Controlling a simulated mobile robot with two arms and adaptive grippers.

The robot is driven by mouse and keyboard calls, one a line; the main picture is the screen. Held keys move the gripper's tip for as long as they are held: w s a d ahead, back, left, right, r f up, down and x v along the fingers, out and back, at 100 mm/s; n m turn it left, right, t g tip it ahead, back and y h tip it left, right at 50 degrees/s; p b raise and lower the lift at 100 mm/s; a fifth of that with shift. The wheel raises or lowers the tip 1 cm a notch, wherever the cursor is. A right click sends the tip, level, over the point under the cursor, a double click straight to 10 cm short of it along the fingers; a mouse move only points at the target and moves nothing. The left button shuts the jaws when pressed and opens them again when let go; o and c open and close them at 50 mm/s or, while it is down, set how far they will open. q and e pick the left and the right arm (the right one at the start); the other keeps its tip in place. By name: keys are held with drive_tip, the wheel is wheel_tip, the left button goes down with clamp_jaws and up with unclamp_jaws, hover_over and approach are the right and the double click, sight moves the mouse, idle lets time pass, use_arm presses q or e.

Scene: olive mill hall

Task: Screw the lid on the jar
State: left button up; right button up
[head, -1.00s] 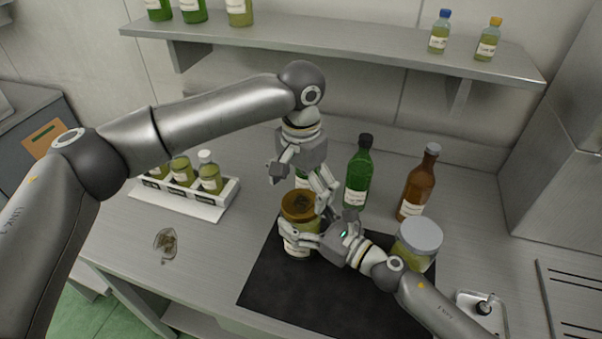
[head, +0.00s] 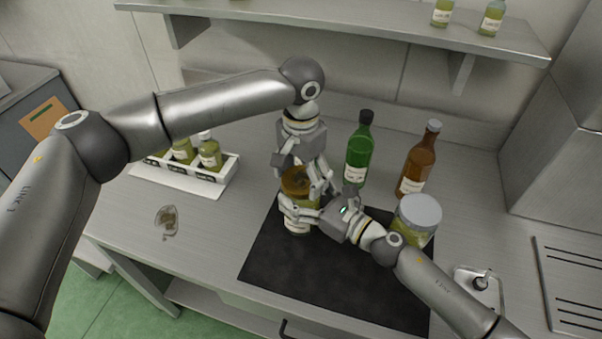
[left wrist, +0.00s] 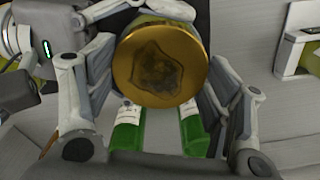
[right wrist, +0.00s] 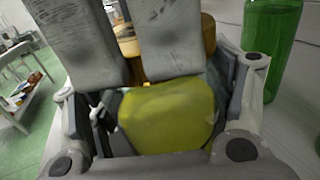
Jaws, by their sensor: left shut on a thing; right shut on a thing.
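The jar (head: 297,226) stands on the dark mat, holding yellow-green contents that fill the middle of the right wrist view (right wrist: 170,118). A gold-brown lid (head: 294,183) sits on its top; whether it is threaded tight cannot be told. In the left wrist view the lid (left wrist: 160,68) shows a dark patch. My left gripper (head: 311,182) comes down from above, shut on the lid with a finger on each side. My right gripper (head: 301,212) comes in from the right, shut on the jar's body. The left fingers partly hide the lid in the right wrist view.
A green bottle (head: 358,160), a brown bottle (head: 417,165) and a grey-lidded jar (head: 418,214) stand close on the right. A white rack (head: 190,184) with small bottles is at left, near a small glass item (head: 167,222). The mat (head: 330,278) has free room in front.

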use_arm(q)
drive_tip(key=m, duration=0.5)
drive_tip(key=o, duration=1.1)
drive_tip(key=shift+r, duration=2.2)
wheel_tip(320, 180, up, 4)
drive_tip(key=n, duration=0.5)
drive_tip(key=shift+f, duration=0.25)
